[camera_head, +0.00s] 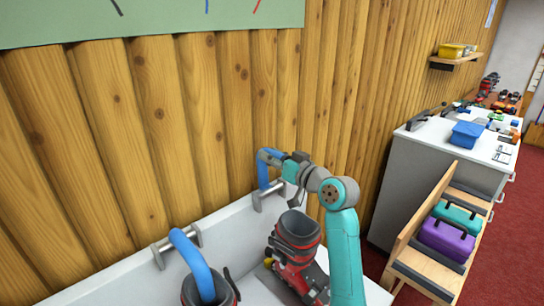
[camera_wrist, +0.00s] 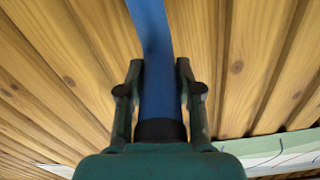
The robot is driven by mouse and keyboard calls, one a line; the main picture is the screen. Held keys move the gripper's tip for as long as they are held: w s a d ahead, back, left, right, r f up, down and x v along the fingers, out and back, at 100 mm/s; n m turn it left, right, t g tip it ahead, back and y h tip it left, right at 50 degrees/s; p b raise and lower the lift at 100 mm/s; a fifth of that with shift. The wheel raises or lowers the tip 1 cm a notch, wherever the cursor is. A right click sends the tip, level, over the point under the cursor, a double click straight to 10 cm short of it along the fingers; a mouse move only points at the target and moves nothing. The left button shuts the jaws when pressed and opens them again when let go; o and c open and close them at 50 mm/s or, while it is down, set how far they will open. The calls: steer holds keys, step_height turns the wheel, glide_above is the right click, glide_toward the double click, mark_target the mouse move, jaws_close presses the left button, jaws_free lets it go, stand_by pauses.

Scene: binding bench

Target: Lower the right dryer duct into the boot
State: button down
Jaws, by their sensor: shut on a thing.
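The right dryer duct (camera_head: 264,176) is a blue tube rising from a metal bracket on the white bench's back panel. My gripper (camera_head: 270,157) is shut on its upper part. In the wrist view the duct (camera_wrist: 155,40) runs between the two fingers of my gripper (camera_wrist: 158,78), with a dark band (camera_wrist: 160,131) near the palm. The boot (camera_head: 297,252), black and red with an open top, stands on the bench below and right of the duct. The duct is apart from the boot. My arm partly covers the boot's right side.
At left, another blue duct (camera_head: 190,256) bends down into a second boot (camera_head: 226,291), cut off by the frame edge. A log wall (camera_head: 160,130) rises close behind. To the right stand a wooden rack (camera_head: 424,279) with cases and a cluttered white counter (camera_head: 425,160).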

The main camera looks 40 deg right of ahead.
steer(key=shift+s, duration=0.1)
steer(key=shift+s+d+f+t, duration=0.1)
steer(key=shift+s+f+t, duration=0.15)
steer(key=shift+s+t, duration=0.55)
steer(key=shift+s+f+t, duration=0.2)
steer(key=shift+s+t, duration=0.6)
steer(key=shift+s+f+t, duration=0.35)
steer(key=shift+s+t, duration=0.4)
steer(key=shift+s+f+t, duration=0.35)
steer(key=shift+s+t, duration=0.4)
steer(key=c, duration=0.8)
jaws_free()
steer(key=shift+o, duration=0.2)
step_height(320, 180, up, 10)
